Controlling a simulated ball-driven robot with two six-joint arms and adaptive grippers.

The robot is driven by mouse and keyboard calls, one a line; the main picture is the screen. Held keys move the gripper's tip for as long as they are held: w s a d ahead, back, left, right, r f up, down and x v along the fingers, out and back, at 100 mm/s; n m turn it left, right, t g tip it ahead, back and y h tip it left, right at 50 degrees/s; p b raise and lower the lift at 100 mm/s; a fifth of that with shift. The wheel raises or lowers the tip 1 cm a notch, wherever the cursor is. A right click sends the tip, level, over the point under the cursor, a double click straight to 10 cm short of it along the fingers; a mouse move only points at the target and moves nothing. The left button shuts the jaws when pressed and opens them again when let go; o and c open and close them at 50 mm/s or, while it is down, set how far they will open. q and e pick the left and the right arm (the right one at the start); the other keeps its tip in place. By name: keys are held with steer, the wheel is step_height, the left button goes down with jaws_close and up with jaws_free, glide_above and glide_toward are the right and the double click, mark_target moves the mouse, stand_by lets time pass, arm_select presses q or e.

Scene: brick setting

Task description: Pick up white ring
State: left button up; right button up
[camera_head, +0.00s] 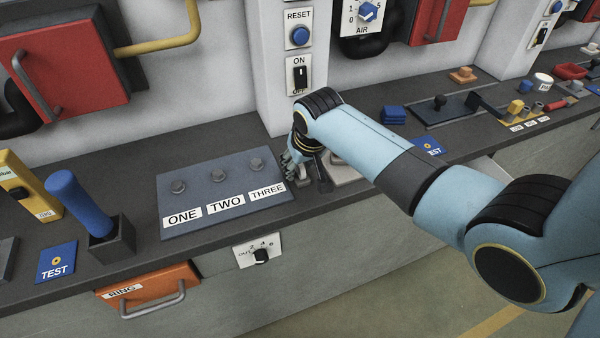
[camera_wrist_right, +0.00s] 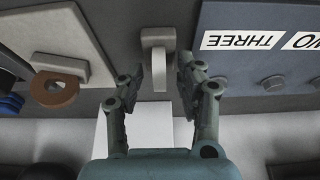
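My right gripper (camera_wrist_right: 161,68) is open, with one finger on each side of the ring's near part. Gaps show between both fingers and the ring. In the head view the right gripper (camera_head: 294,160) is low over the bench, just right of the label panel, and its arm hides part of that area. My left gripper is in neither view.
A blue-grey panel (camera_head: 216,185) marked ONE, TWO, THREE lies beside the gripper. On the other side is a light plate (camera_wrist_right: 68,30) with a brown ring (camera_wrist_right: 54,89). A wall post (camera_head: 275,85) with switches rises behind. An orange drawer (camera_head: 150,288) is below the bench edge.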

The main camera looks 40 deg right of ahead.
jaws_close()
